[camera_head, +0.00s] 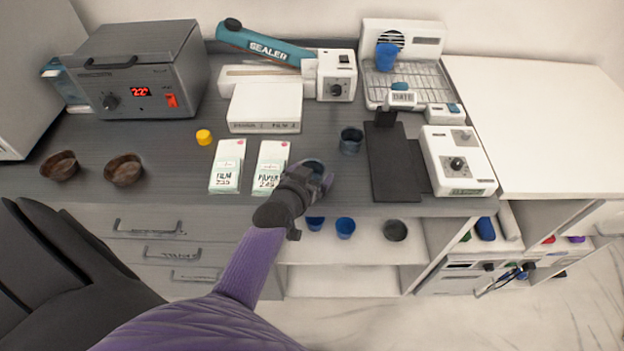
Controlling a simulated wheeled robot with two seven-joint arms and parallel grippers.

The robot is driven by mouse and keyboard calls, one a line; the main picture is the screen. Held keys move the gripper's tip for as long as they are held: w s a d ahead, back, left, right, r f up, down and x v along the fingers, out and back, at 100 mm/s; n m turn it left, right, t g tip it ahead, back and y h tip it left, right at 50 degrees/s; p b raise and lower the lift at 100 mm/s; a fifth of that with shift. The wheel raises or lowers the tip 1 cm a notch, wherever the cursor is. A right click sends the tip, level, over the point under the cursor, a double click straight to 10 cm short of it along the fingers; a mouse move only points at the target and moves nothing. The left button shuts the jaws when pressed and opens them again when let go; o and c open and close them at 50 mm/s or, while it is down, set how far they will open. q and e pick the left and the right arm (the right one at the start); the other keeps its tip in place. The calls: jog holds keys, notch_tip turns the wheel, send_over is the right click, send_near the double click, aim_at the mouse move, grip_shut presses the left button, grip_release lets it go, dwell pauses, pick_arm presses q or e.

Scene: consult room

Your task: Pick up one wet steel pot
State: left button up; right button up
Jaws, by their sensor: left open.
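A small dark blue-grey pot (351,140) stands upright on the grey counter, right of the centre. A second similar pot (313,166) stands nearer the counter's front edge, partly hidden by my left gripper. My left gripper (318,180) is open, at the near side of this second pot; I cannot tell whether its fingers are around the pot or only beside it. A dark grey pot (395,230) sits on the shelf below the counter. I cannot tell which pots are wet. My right gripper is not in view.
Two white-green cartons (227,166) (271,168) stand left of my gripper. A black stand (393,165) and a white device (458,160) are to the right. Blue cups (345,228) sit on the shelf.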

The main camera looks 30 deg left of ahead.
pick_arm(q)
jog(key=shift+w+f, duration=0.15)
jog(key=shift+w, duration=0.15)
